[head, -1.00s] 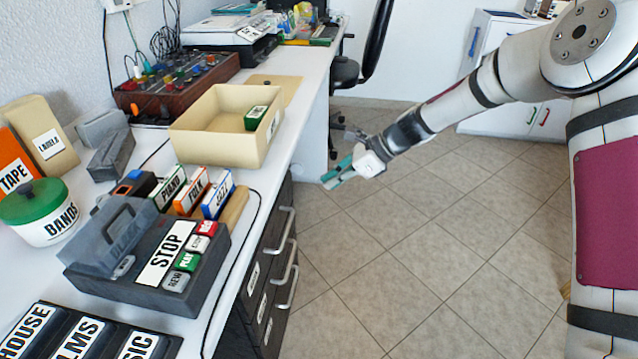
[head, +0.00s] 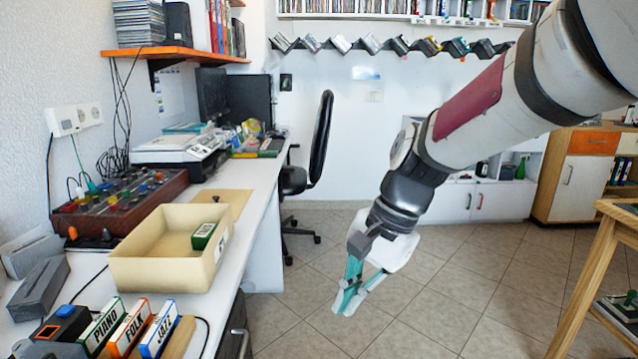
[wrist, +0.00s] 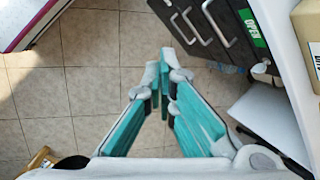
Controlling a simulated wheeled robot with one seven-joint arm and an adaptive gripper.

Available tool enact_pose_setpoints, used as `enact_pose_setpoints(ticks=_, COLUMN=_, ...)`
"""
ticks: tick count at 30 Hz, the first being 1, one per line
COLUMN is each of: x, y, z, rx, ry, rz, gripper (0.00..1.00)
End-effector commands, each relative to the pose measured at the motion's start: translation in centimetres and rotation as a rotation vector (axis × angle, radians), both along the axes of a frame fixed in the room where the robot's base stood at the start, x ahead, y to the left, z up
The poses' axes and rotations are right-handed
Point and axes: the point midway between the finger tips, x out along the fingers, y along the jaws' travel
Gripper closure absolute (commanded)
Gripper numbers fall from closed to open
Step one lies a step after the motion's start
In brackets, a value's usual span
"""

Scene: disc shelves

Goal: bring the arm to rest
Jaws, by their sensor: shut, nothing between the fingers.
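My gripper (head: 345,300) hangs in the open space over the tiled floor, to the right of the long white desk, pointing down. Its teal fingers also show in the wrist view (wrist: 164,85), with their tips together and nothing between them. My arm comes down to it from the upper right in the head view. The gripper is apart from the desk and touches nothing that I can see.
The white desk (head: 262,200) on the left holds a cream bin (head: 150,275) with a green box (head: 203,236) inside. Labelled boxes, including JAZZ (head: 160,330), stand nearer. A black chair (head: 318,140) is behind. A wooden stand (head: 585,270) is at right. Floor between is clear.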

Motion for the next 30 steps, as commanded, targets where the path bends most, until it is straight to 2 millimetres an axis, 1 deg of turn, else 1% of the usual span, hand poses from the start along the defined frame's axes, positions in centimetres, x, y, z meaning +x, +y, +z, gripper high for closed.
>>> enact_pose_setpoints(ticks=1, x=-1.8, y=-1.0, z=1.1, rx=-0.030, ry=-0.030, rz=0.047, gripper=1.00)
enact_pose_setpoints(ticks=5, x=-6.4, y=-3.6, z=2.7, rx=-0.101, ry=-0.078, rz=0.170, gripper=1.00)
enact_pose_setpoints(ticks=6, x=-7.8, y=-4.5, z=3.0, rx=-0.121, ry=-0.091, rz=0.207, gripper=1.00)
enact_pose_setpoints(ticks=10, x=-12.5, y=-7.0, z=3.9, rx=-0.185, ry=-0.128, rz=0.323, gripper=1.00)
enact_pose_setpoints(ticks=12, x=-15.0, y=-8.3, z=4.1, rx=-0.216, ry=-0.143, rz=0.384, gripper=1.00)
enact_pose_setpoints(ticks=15, x=-18.3, y=-9.9, z=4.1, rx=-0.254, ry=-0.160, rz=0.462, gripper=1.00)
enact_pose_setpoints(ticks=18, x=-20.9, y=-11.1, z=3.8, rx=-0.282, ry=-0.170, rz=0.525, gripper=1.00)
enact_pose_setpoints(ticks=24, x=-24.8, y=-13.0, z=2.9, rx=-0.321, ry=-0.185, rz=0.621, gripper=1.00)
enact_pose_setpoints(ticks=28, x=-26.9, y=-14.0, z=2.2, rx=-0.341, ry=-0.192, rz=0.677, gripper=1.00)
enact_pose_setpoints(ticks=29, x=-27.0, y=-14.0, z=2.6, rx=-0.343, ry=-0.193, rz=0.681, gripper=1.00)
enact_pose_setpoints(ticks=30, x=-26.7, y=-14.0, z=3.5, rx=-0.345, ry=-0.198, rz=0.678, gripper=1.00)
